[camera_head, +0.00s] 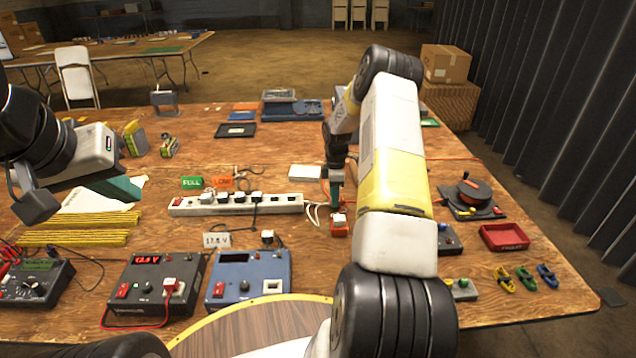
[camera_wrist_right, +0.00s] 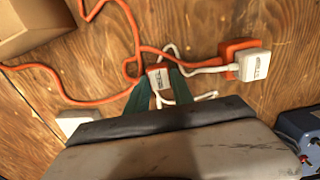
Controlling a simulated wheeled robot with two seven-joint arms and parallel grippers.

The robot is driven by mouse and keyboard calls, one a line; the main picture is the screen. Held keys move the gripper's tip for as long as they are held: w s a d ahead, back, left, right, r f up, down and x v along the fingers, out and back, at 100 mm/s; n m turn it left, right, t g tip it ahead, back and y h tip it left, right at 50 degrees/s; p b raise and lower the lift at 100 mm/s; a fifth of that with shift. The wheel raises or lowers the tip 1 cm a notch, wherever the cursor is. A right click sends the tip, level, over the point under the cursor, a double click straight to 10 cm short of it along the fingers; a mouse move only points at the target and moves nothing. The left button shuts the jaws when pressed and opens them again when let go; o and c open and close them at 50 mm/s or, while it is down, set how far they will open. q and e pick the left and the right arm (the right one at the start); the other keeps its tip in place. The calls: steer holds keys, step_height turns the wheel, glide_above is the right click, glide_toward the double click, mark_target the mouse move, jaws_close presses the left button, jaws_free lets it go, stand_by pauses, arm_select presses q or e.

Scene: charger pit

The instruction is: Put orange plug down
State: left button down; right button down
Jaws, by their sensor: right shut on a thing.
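My right gripper (camera_wrist_right: 160,88) is shut on a small orange plug (camera_wrist_right: 158,77) with a pale labelled face, between its green fingertips in the right wrist view. An orange cord (camera_wrist_right: 136,40) runs by it. In the head view my right gripper (camera_head: 336,190) points down over the table, and the plug is too small to make out. An orange socket block (camera_wrist_right: 229,48) with a white plug (camera_wrist_right: 254,64) in it lies beside the gripper; the block (camera_head: 340,231) also shows in the head view. My left gripper (camera_head: 122,189) is over the table's left side, its jaw opening unclear.
A white power strip (camera_head: 280,204) with several plugs lies left of my right gripper. A white box (camera_head: 305,171) lies behind it. A cord reel (camera_head: 473,193) and red tray (camera_head: 505,237) stand at right. Meters (camera_head: 155,287) line the front. Some wood is bare at centre back.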

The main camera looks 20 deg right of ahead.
steer(key=shift+f, duration=0.15)
steer(key=c, duration=1.1)
jaws_free()
steer(key=s+a+r+m+t, duration=0.1)
steer(key=s+a+r+m, duration=0.15)
steer(key=r, duration=1.05)
steer(key=s+a+r+m, duration=0.1)
steer(key=s+a+r, duration=0.15)
steer(key=r, duration=1.05)
steer(key=s+a+r+m+t, duration=0.2)
steer(key=s+a+r+m, duration=0.15)
steer(key=s+r, duration=0.4)
steer(key=s+a+r+m+t, duration=0.25)
steer(key=s+a+r, duration=0.25)
steer(key=s, duration=0.5)
steer(key=s+a+m+y, duration=0.2)
steer(key=s+a+m, duration=0.2)
steer(key=s, duration=0.7)
steer(key=shift+s+m+t, duration=0.25)
steer(key=shift+m+t, duration=0.1)
steer(key=shift+m, duration=0.2)
